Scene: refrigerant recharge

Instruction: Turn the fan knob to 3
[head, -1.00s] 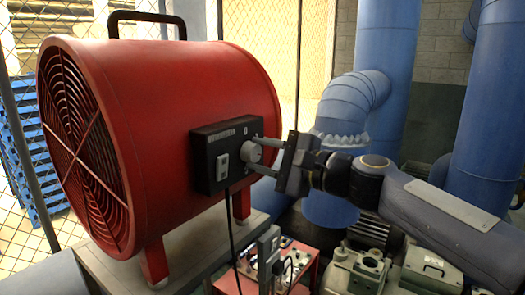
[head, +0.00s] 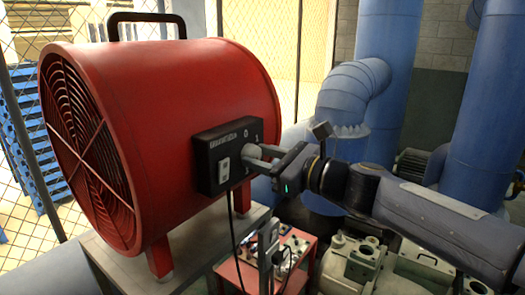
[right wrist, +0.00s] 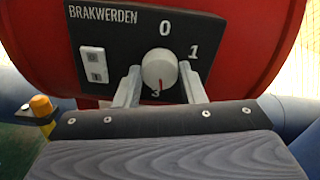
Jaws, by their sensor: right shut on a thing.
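The red drum fan (head: 190,100) stands at the left with a black control box (head: 215,170) on its side. The white round knob (head: 252,153) sits on that box, and it shows clearly in the right wrist view (right wrist: 160,66). The panel reads 0 above the knob, 1 at upper right and 3 just below. The knob's red mark is at its lower edge, close to the 3. My right gripper (head: 260,160) is shut on the knob, one finger on each side, as the right wrist view (right wrist: 160,82) shows. My left gripper is not in view.
A black cable (head: 233,235) hangs from the box. A white rocker switch (right wrist: 94,65) is left of the knob. A red cart (head: 235,275) with small parts stands below, pumps (head: 375,265) at lower right, and blue pipes (head: 385,80) behind my arm.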

